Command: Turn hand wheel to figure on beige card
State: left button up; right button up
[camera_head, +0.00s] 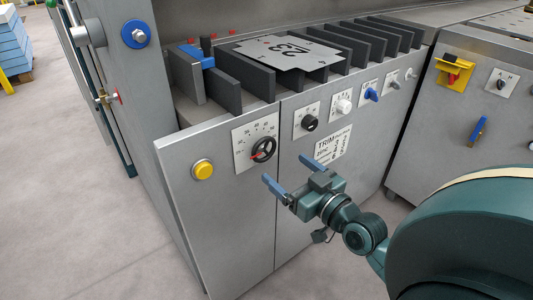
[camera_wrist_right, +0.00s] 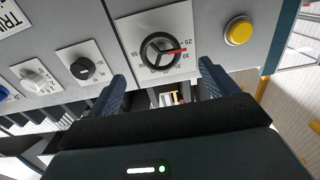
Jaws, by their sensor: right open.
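The hand wheel (camera_head: 263,149) is a black spoked wheel with a red mark, on a white numbered dial plate on the grey cabinet front. The wrist view shows the wheel (camera_wrist_right: 160,51) inverted, its red mark by the figures 25 and 30. My right gripper (camera_head: 289,174) is open and empty, its blue fingers just in front of and below the wheel, apart from it. A pale card (camera_head: 332,146) headed TRIM is right of the wheel; its smaller text is too small to read surely, and I cannot tell whether it is the beige card. My left gripper is out of view.
A yellow button (camera_head: 203,170) sits left of the wheel. A black knob (camera_head: 309,123), a white knob (camera_head: 343,106) and a blue knob (camera_head: 371,95) are to its right. The floor in front is clear.

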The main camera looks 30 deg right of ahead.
aim_at(266, 152)
jog(key=w, duration=0.8)
jog(key=shift+w+a, duration=0.1)
jog(key=shift+a, duration=0.2)
jog(key=c, duration=1)
